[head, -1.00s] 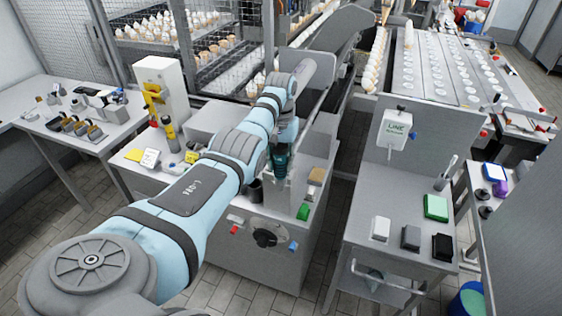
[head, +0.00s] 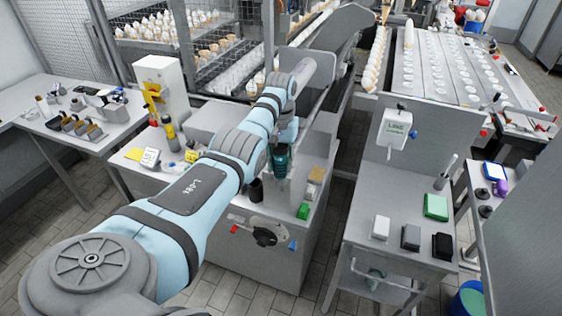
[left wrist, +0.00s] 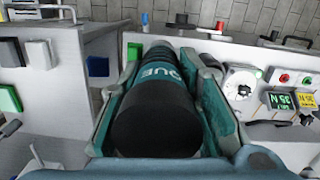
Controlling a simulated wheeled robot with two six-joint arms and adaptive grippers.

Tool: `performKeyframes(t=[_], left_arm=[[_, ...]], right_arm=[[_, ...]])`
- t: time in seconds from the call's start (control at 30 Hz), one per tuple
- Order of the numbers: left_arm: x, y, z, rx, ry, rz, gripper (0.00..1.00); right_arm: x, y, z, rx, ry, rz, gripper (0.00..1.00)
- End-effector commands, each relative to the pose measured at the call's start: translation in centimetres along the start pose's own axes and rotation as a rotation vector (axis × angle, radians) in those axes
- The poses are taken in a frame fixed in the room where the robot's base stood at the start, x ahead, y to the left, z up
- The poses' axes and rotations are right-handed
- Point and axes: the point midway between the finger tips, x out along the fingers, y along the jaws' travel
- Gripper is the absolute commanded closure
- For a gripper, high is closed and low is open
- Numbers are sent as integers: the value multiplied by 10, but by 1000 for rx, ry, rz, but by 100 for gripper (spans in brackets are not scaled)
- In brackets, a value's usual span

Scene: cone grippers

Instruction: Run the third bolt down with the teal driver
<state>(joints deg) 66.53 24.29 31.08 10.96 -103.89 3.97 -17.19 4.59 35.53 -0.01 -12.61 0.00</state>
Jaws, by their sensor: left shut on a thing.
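The teal driver (left wrist: 158,75) has a thick black body with a teal band and white lettering, partly readable as "QUE". My left gripper (left wrist: 165,72) is shut on it, with a teal pad on each side of the body. In the head view my left gripper (head: 280,158) is over the middle bench, near its front edge. The driver's tip is hidden by its own body in the left wrist view. I cannot make out any bolt in either view. My right gripper is not in view.
The middle bench (head: 318,220) carries a black cup (head: 256,190), a green block (head: 303,211) and a dial (head: 264,234) on its front. A yellow-marked stand (head: 160,85) rises behind left. A separate table (head: 385,250) stands right across a floor gap.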

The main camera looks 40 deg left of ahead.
Motion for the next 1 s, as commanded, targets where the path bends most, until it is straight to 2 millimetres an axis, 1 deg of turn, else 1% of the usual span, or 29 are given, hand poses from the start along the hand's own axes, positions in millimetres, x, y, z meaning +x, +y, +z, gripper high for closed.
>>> performKeyframes(t=[0.73,1.0], left_arm=[[2,0,0,0,1,0,100],[-3,0,0,0,1,0,100]], right_arm=[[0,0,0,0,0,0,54],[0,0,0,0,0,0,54]])
